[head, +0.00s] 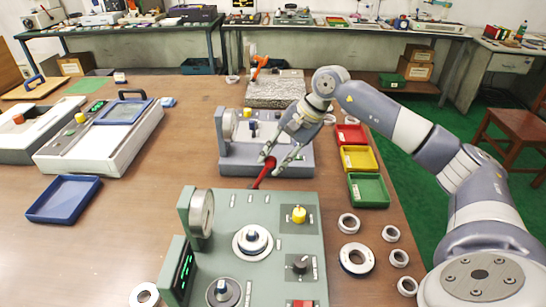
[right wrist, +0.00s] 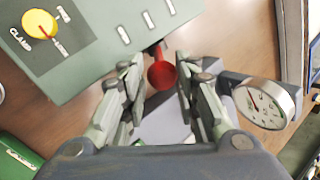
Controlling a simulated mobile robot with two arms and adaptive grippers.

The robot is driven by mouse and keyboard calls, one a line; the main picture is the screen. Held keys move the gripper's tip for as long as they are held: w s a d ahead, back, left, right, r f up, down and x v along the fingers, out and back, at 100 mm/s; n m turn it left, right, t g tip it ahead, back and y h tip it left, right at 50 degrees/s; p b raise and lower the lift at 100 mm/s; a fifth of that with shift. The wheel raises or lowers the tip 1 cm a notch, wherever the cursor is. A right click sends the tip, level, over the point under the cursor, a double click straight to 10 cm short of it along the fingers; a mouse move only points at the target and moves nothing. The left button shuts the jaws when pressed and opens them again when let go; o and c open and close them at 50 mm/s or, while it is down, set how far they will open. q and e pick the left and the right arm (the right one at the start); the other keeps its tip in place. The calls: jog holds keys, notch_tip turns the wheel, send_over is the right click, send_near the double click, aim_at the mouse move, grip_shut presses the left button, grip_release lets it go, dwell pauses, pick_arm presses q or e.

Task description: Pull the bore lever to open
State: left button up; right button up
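The lever has a red handle (head: 264,174) that sticks out from the far edge of the green-grey machine (head: 225,200). In the right wrist view its round red knob (right wrist: 161,75) lies between my right gripper's fingers, with gaps on both sides. My right gripper (head: 271,163) is open and points down around the lever's end. It also shows large in the right wrist view (right wrist: 160,82). The machine carries a yellow knob (head: 299,214) on a plate marked CLAMP, a dial gauge (head: 203,213) and a bearing ring on a round seat (head: 252,241). My left gripper is not in view.
A grey machine (head: 235,160) with a gauge stands just behind the lever. Red (head: 350,145), yellow (head: 358,170) and green (head: 369,203) bins line the right side. Several loose rings (head: 356,260) lie at the front right. The table's left middle is clear beside a blue tray (head: 63,217).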

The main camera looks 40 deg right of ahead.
jog(key=shift+o, duration=1.3)
jog(key=shift+s+d+f, duration=0.3)
jog(key=shift+d+f, duration=0.1)
jog(key=shift+f, duration=0.05)
jog(key=shift+w+r, duration=0.15)
jog(key=shift+r, duration=0.1)
jog(key=v, duration=1.1)
jog(key=shift+r, duration=0.35)
jog(key=shift+d, duration=0.2)
